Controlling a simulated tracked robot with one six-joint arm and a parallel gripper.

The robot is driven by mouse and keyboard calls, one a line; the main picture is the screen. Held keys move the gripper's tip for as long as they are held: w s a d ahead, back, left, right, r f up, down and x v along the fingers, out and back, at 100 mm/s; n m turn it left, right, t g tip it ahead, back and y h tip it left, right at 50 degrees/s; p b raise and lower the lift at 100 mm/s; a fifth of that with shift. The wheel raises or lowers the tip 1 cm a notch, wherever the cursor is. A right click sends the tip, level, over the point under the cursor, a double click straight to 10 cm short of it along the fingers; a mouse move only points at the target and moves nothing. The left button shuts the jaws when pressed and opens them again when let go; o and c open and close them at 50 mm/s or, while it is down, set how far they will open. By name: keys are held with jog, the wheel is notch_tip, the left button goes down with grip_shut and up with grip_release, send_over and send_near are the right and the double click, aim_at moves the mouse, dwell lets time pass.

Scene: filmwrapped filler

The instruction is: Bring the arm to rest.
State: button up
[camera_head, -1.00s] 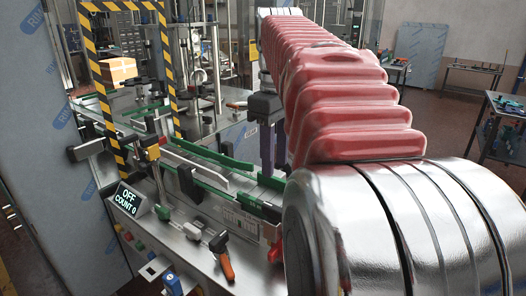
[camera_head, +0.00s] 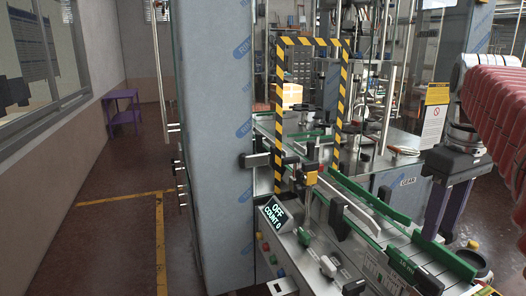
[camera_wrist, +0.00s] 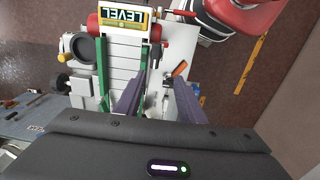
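My gripper (camera_head: 445,215) hangs fingers-down at the right of the head view, over the right part of the machine line. Its two purple fingers also show in the wrist view (camera_wrist: 159,88). They stand apart with nothing held between them; part of the machine shows in the gap. The red-sleeved part of my arm runs along the right edge of the head view and is partly cut off.
A green-railed conveyor (camera_head: 375,205) runs below and left of my gripper. A striped frame (camera_head: 279,110) stands around a carton (camera_head: 291,95).

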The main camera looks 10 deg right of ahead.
jog(key=s+a+f+m+t, duration=0.1)
jog(key=s+a+f+t, duration=0.1)
jog(key=a+f, duration=0.7)
jog(key=s+a+f+m+t, duration=0.2)
jog(key=s+a+f+t, duration=0.1)
jog(key=a+f, duration=0.6)
jog(key=s+a, duration=0.1)
jog(key=a, duration=0.2)
jog(key=shift+s+a, duration=0.2)
jog(key=shift+s, duration=0.2)
